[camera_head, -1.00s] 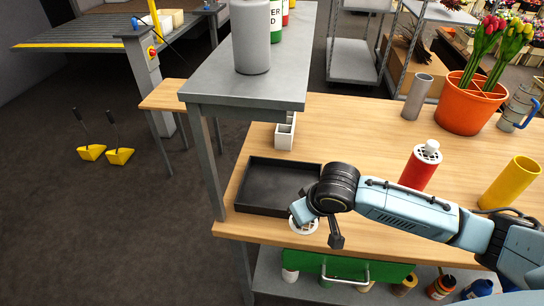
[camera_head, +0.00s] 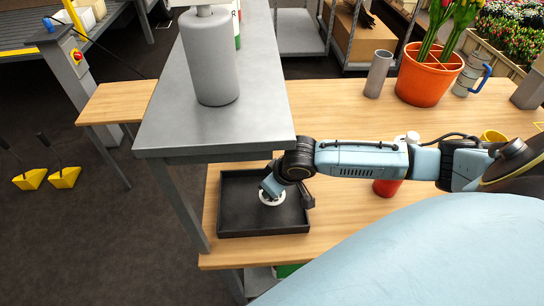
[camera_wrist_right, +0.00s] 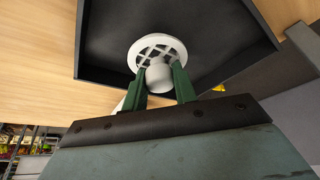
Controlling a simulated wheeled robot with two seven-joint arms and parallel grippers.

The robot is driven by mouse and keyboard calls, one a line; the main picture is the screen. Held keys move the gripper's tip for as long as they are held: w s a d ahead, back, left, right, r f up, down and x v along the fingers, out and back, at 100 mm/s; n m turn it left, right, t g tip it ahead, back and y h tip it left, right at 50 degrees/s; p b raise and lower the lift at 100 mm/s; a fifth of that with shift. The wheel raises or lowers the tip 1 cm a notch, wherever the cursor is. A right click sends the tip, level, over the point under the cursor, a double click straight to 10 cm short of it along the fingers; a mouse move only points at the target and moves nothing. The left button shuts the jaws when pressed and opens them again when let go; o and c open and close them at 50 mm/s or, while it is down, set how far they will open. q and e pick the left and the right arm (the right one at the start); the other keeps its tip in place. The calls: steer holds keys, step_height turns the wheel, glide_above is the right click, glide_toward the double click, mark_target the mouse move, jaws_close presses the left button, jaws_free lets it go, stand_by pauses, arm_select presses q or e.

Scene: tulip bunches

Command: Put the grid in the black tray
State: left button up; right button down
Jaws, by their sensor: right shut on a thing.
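The black tray (camera_head: 228,217) lies on the wooden table, below and beside the grey raised shelf. The grid (camera_head: 271,199) is a white round disc with openings and a knob; it shows inside the tray's outline. My right gripper (camera_head: 269,190) is over the tray. In the right wrist view its green fingers (camera_wrist_right: 159,84) are shut on the knob of the grid (camera_wrist_right: 146,46), with the black tray (camera_wrist_right: 100,40) behind it. I cannot tell whether the grid touches the tray floor. My left gripper is not in view.
The grey shelf (camera_head: 215,140) with a grey bottle (camera_head: 210,60) stands close left of and above the tray. A red container (camera_head: 386,188) with a white top is partly behind my arm. An orange tulip pot (camera_head: 428,75) and a grey cylinder (camera_head: 378,74) stand farther back.

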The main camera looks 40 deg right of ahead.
step_height(320, 180, down, 2)
steer(key=shift+f, duration=0.35)
steer(key=c, duration=1.1)
jaws_free()
arm_select(q)
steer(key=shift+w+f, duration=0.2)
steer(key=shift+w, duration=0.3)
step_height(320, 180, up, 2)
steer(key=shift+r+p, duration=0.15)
steer(key=shift+p, duration=0.85)
arm_select(e)
steer(key=v, duration=1.2)
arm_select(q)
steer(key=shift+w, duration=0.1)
